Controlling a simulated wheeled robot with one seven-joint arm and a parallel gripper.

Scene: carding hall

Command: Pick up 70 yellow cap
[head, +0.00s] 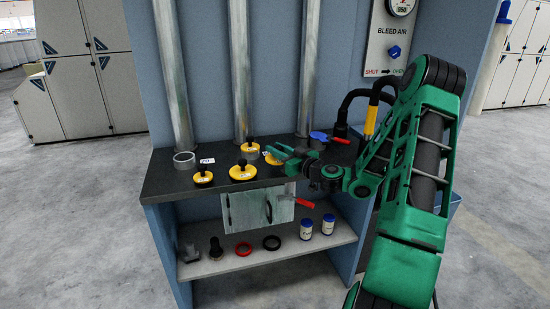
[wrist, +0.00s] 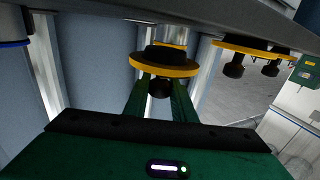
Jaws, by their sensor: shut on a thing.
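Several yellow caps with black knobs are on the dark bench top (head: 165,188) in the head view. My gripper (head: 277,152) is at the rightmost yellow cap (head: 272,159), which it partly hides. In the wrist view my gripper (wrist: 160,96) is shut on the black knob of that yellow cap (wrist: 150,67). The cap looks level there; I cannot tell whether it touches the bench. The other caps are a front-left one (head: 203,178), a large front one (head: 242,173) and one behind (head: 250,149). Their size markings are too small to read surely.
A grey ring (head: 184,160) and a small number card (head: 207,161) are on the bench's left. A blue part (head: 318,137) and a red-handled valve (head: 340,140) are close right of my gripper. Vertical metal pipes (head: 238,70) rise behind. A shelf (head: 215,264) below holds rings and jars.

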